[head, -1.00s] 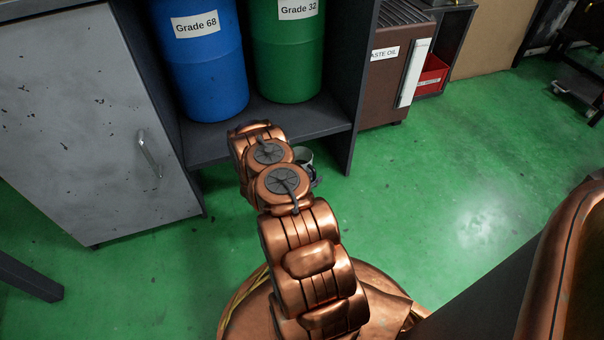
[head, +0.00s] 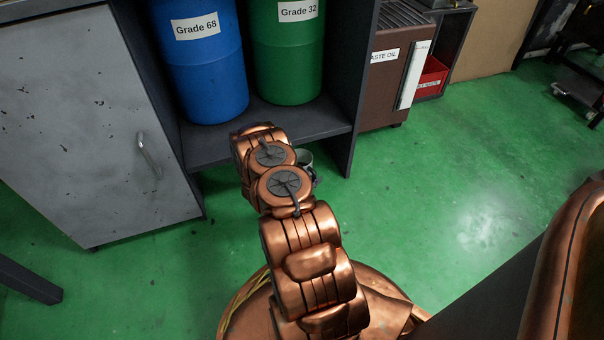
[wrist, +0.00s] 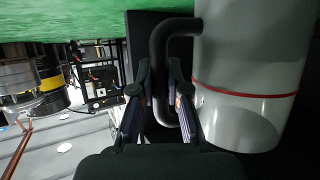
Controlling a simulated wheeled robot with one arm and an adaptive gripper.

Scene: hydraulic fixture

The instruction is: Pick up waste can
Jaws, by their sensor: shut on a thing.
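The waste can (wrist: 245,90) fills the right of the wrist view. It is grey-white with a thin red band and a black bent handle (wrist: 170,35). My gripper (wrist: 160,85) is shut on this handle, with one finger on each side of it. In the head view only a small grey part of the can (head: 305,157) shows past my copper arm, near the floor in front of the shelf. My gripper is hidden behind the arm there. I cannot tell whether the can touches the floor.
A dark shelf (head: 215,152) holds a blue drum (head: 205,75) and a green drum (head: 288,65). A grey cabinet (head: 80,120) stands left, a brown waste oil unit (head: 385,85) right. A red bin (head: 432,75) sits beyond it. Green floor (head: 430,190) is clear at right.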

